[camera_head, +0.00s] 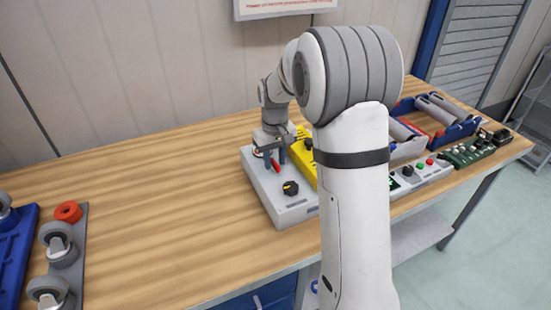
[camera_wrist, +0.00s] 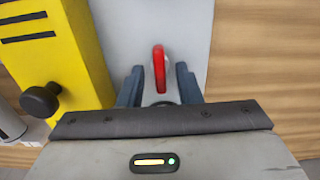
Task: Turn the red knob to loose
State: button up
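The red knob (camera_head: 275,166) sits on the top face of a light grey control box (camera_head: 297,213). In the wrist view the red knob (camera_wrist: 159,68) is a narrow handle, roughly upright in the picture, on a pale round base. My gripper (camera_head: 270,157) points down over the far part of the box. In the wrist view my gripper (camera_wrist: 159,80) has one blue-grey finger on each side of the knob, with visible gaps, so it is open. No loose or tight marking is readable.
A black knob (camera_head: 291,188) with a yellow mark is on the box's near part. A yellow box (camera_head: 302,147) stands close beside it. Casters (camera_head: 60,245) and a red ring (camera_head: 68,211) lie at left. The wooden table (camera_head: 165,215) between is clear.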

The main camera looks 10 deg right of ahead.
aim_at(275, 162)
notch_tip(275, 162, up, 7)
jog(key=shift+r, duration=0.4)
jog(key=shift+s, duration=0.1)
dwell(0.4)
jog(key=s+m+t, duration=0.2)
jog(key=s, duration=2.5)
jog(key=shift+a+t, duration=0.15)
jog(key=shift+t, duration=0.25)
jog(key=shift+s, duration=0.1)
